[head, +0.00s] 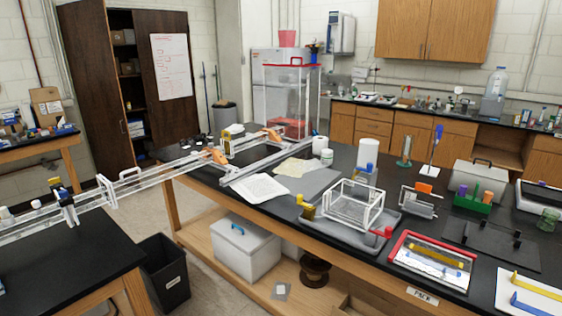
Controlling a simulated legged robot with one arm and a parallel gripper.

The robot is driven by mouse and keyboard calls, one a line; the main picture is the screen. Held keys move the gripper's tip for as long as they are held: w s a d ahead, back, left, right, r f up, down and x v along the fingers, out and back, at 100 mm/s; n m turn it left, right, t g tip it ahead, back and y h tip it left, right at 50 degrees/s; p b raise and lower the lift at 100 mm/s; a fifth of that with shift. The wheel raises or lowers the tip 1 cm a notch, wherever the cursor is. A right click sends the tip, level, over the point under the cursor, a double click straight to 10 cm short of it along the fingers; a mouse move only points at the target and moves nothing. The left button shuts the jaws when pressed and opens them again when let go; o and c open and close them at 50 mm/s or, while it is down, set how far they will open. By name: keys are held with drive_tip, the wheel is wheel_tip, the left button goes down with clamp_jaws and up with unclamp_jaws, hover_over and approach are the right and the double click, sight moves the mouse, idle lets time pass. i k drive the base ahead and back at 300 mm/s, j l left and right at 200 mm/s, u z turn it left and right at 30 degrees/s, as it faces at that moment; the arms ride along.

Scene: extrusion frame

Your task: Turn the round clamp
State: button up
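A long pale extrusion frame (150,180) spans from the left black table to the middle bench. Orange clamp-like parts sit on it, one on the near rail (215,155) and one further back (271,134). A black bracket with a yellow top (65,201) sits on the rails over the left table. A yellow-and-white block (234,131) stands on the frame's far part. I cannot tell which part, if any of these, is the round clamp; they are too small to make out. My gripper is not in view.
The bench (335,165) holds a wire-frame box on a grey tray (313,227), a red-edged tray (397,250), papers (255,188) and a clear tall enclosure (290,103). A black bin (164,272) stands in the gap between tables, below the frame.

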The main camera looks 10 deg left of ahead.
sight(63, 194)
drive_tip(key=i+j+u, duration=0.15)
drive_tip(key=i+u, duration=0.2)
drive_tip(key=u, duration=0.15)
drive_tip(key=i+u, duration=0.35)
drive_tip(key=u, duration=0.15)
drive_tip(key=i+u, duration=0.45)
drive_tip(key=i+l+u, duration=0.25)
drive_tip(key=u, duration=0.25)
